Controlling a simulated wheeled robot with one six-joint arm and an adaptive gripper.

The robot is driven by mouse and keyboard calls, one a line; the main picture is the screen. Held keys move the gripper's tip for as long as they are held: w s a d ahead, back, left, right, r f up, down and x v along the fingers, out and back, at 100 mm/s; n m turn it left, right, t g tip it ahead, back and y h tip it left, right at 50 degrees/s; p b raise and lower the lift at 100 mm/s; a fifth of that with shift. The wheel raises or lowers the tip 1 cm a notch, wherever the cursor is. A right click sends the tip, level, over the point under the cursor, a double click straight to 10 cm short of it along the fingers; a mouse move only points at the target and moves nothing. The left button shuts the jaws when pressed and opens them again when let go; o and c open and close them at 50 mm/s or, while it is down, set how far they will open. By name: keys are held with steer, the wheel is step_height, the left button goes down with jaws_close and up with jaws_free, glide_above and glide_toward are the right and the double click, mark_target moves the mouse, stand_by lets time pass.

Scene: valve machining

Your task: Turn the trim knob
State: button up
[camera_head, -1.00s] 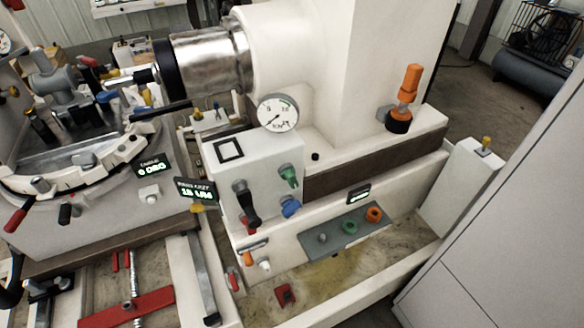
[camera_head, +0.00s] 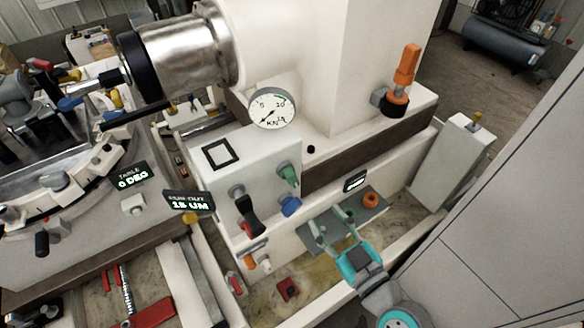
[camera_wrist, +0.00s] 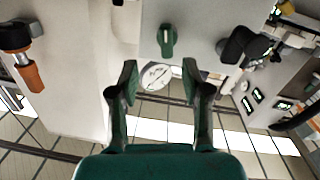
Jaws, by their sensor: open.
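No knob carries a readable trim label, so I cannot tell which one is the trim knob. A green knob (camera_head: 289,174) sits on the front of the white gauge box (camera_head: 250,165), with a blue knob (camera_head: 291,206) below it. The green knob also shows in the wrist view (camera_wrist: 167,40), upright in the picture, above and between my fingertips. My gripper (camera_head: 328,217), teal with two green fingers, is open and empty in front of the grey panel, lower than the green knob. In the wrist view my gripper (camera_wrist: 160,76) shows nothing held between its fingers. It hides part of the panel.
A dial gauge (camera_head: 272,108) stands on the box. A black handle (camera_head: 248,215) projects left of the blue knob. An orange knob (camera_head: 370,200) is on the grey panel (camera_head: 347,208). An orange lever (camera_head: 407,65) stands at upper right. A red part (camera_head: 288,289) lies in the tray.

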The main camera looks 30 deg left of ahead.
mark_target(294, 180)
steer(key=shift+n+g+y, duration=0.4)
steer(key=shift+n+y, duration=0.1)
steer(key=shift+n, duration=0.2)
steer(key=x, duration=0.4)
steer(key=r+x, duration=0.1)
steer(key=x, duration=0.3)
steer(key=r+x, duration=0.1)
steer(key=x, duration=0.4)
steer(key=shift+s+a+r, duration=0.15)
steer(key=shift+s+a, duration=0.05)
steer(key=shift+s, duration=0.1)
steer(key=c, duration=0.8)
